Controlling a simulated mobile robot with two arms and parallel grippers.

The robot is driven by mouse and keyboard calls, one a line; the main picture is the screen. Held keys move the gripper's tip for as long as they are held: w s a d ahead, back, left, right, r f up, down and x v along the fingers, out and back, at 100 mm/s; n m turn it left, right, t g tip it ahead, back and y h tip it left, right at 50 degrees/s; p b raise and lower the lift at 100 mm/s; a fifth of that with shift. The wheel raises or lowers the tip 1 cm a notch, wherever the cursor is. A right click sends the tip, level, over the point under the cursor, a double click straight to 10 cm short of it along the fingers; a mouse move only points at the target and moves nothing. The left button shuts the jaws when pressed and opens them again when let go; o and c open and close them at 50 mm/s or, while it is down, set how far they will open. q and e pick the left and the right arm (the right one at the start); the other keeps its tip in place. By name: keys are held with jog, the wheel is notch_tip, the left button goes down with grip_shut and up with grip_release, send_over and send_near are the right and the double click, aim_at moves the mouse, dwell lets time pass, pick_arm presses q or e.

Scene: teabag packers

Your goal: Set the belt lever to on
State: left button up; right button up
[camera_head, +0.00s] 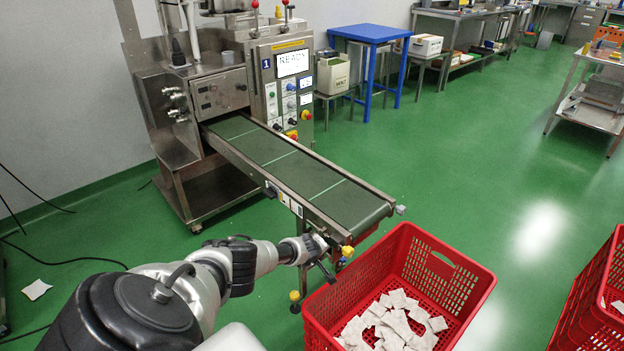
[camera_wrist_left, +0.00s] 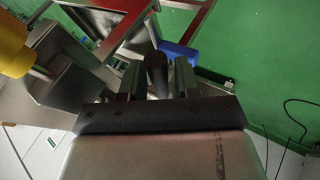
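My left arm reaches in from the bottom left to the near side of the conveyor's outer end in the head view. My left gripper (camera_head: 322,259) is there, small and partly hidden by its own wrist. In the left wrist view the gripper (camera_wrist_left: 157,79) has its two fingers apart. A dark round bar (camera_wrist_left: 156,74), apparently the belt lever's handle, stands between them with a narrow gap on each side. A blue piece (camera_wrist_left: 180,54) shows behind the right finger. The lever's on or off position cannot be read. My right gripper is not in view.
The green conveyor belt (camera_head: 290,170) runs from the packing machine, whose screen (camera_head: 292,63) reads READY. A yellow knob (camera_head: 347,251) sits beside my gripper; another yellow part (camera_wrist_left: 12,48) shows close by. A red crate (camera_head: 462,277) with teabags stands under the belt end.

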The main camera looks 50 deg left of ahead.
pick_arm(q)
jog(key=p+v, duration=0.5)
jog(key=v, duration=0.3)
dwell(0.4)
